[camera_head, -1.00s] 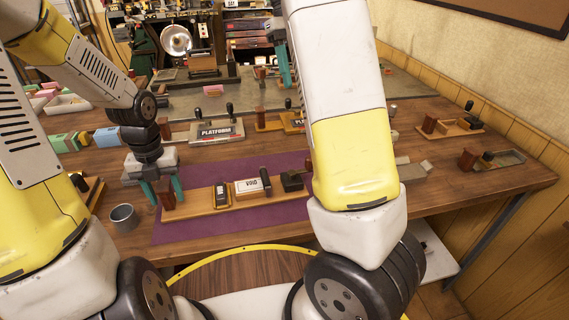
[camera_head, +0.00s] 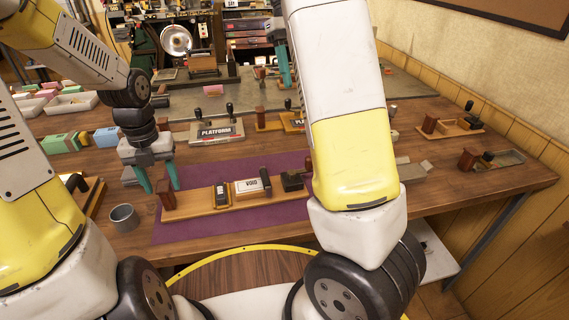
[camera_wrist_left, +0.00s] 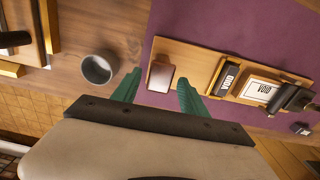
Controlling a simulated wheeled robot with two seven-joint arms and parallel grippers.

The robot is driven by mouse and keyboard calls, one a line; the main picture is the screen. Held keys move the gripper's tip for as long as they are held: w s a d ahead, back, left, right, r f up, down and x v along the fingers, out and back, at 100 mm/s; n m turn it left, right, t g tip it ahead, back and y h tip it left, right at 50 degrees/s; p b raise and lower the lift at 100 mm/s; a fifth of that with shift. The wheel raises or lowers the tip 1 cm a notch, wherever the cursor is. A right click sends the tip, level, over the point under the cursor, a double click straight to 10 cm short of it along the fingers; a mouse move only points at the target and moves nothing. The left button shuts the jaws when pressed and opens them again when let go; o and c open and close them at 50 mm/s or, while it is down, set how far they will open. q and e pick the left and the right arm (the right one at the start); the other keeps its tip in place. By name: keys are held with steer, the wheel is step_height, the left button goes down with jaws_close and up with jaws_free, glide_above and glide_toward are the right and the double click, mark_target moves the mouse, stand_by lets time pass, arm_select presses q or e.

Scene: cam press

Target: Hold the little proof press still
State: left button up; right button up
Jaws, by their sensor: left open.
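The little proof press (camera_head: 230,204) is a long wooden base on a purple mat (camera_head: 200,232). It carries a red-brown block (camera_head: 167,194) at its left end, a black piece, a white VOID plate (camera_head: 247,187) and a dark upright handle. In the left wrist view, the block (camera_wrist_left: 161,75) shows beyond and between the open fingers (camera_wrist_left: 157,88). My right gripper (camera_head: 285,65) shows only partly, behind my right arm.
A grey cup (camera_head: 124,218) stands just left of the mat. A PLATFORM press (camera_head: 217,131) and other wooden presses stand behind. Coloured blocks (camera_head: 63,142) lie at the left. The front of the mat is clear.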

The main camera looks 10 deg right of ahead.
arm_select(q)
steer(key=o, duration=0.5)
step_height(320, 180, up, 12)
steer(key=s+d+r+n+t, duration=0.1)
steer(key=s+n, duration=0.3)
steer(key=n, duration=0.7)
steer(key=s+d+r+n+t+h, duration=0.1)
steer(key=s+r+n+t, duration=0.2)
steer(key=n, duration=0.9)
steer(key=s+d+r+n+t+h, duration=0.1)
steer(key=s+n, duration=0.4)
steer(key=n, duration=0.7)
steer(key=shift+s+d+r+t, duration=0.1)
steer(key=shift+d+r+t, duration=0.15)
steer(key=shift+r, duration=0.25)
steer(key=shift+s+d+r+t, duration=0.1)
steer(key=shift+d+r+t, duration=0.05)
steer(key=shift+r+t, duration=0.3)
arm_select(e)
steer(key=s+a+f+n+t+y, duration=0.1)
steer(key=s+n+t, duration=0.4)
steer(key=s+n, duration=0.5)
steer(key=s+a+n+t+y, duration=0.2)
steer(key=s+n+t, duration=0.3)
steer(key=n, duration=1.8)
steer(key=s+a, duration=0.1)
steer(key=s, duration=0.4)
steer(key=shift+s+f+y, duration=0.25)
steer(key=shift+f+y, duration=0.05)
steer(key=shift+f, duration=0.1)
